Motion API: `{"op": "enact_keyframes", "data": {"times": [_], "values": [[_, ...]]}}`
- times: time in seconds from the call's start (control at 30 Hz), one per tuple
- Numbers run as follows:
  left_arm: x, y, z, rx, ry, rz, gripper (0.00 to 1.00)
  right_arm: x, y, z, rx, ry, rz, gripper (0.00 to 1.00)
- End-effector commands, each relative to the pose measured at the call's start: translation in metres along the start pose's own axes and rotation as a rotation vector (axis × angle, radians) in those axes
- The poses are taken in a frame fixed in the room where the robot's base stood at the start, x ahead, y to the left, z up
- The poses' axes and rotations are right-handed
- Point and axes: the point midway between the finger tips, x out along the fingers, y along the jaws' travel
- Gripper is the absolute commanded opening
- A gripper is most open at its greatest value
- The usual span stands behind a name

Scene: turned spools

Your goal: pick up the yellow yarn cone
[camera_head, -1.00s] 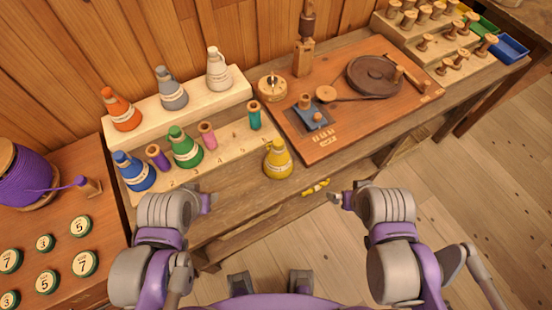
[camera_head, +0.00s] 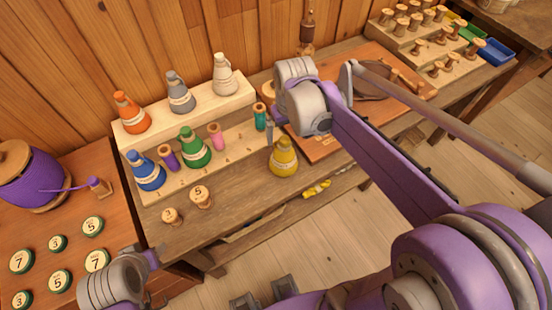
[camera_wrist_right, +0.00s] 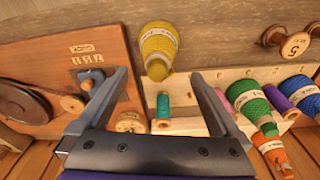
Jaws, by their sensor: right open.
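The yellow yarn cone (camera_head: 284,160) stands upright near the front edge of the wooden bench, with a pale label band. In the right wrist view the cone (camera_wrist_right: 158,45) lies just beyond and between my open fingertips, with its narrow top toward me. My right gripper (camera_head: 270,132) is open and empty, just above and behind the cone; its fingers (camera_wrist_right: 160,74) show spread in the wrist view. I see no clear contact with the cone. My left gripper (camera_head: 153,259) is low at the left, away from the cone; its jaw opening is unclear.
A stepped rack (camera_head: 245,95) behind the cone holds other yarn cones and small spools. The teal spool (camera_head: 260,117) stands close behind it. Wooden spools marked 3 (camera_head: 171,215) and 5 (camera_head: 200,197) stand left. A winding board (camera_head: 312,147) lies right.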

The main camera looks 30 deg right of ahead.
Motion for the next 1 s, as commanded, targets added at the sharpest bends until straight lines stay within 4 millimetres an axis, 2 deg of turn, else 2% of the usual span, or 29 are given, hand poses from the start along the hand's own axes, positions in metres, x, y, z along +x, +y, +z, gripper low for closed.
{"op": "enact_keyframes", "data": {"times": [0.1,0.37,0.63,0.93,0.97,1.0], "values": [[0.003,0.0,0.003,0.0,-0.002,0.0,0.5,0.021,0.0,0.0,-0.001,0.0,0.0,1.0],[0.004,0.0,0.004,0.0,-0.003,0.0,0.5,0.042,0.0,-0.002,-0.001,0.001,0.0,1.0],[0.005,0.0,0.005,0.0,-0.004,0.0,0.5,0.08,0.002,-0.006,-0.001,0.001,0.0,1.0],[0.005,0.0,0.005,0.0,-0.004,0.0,0.5,0.086,0.002,-0.006,-0.001,0.001,0.0,1.0],[0.005,0.0,0.005,0.0,-0.004,0.0,0.5,0.086,0.002,-0.006,-0.001,0.001,0.0,0.98],[0.005,0.0,0.005,0.0,-0.004,0.0,0.5,0.086,0.002,-0.006,-0.001,0.001,0.0,0.91]]}}
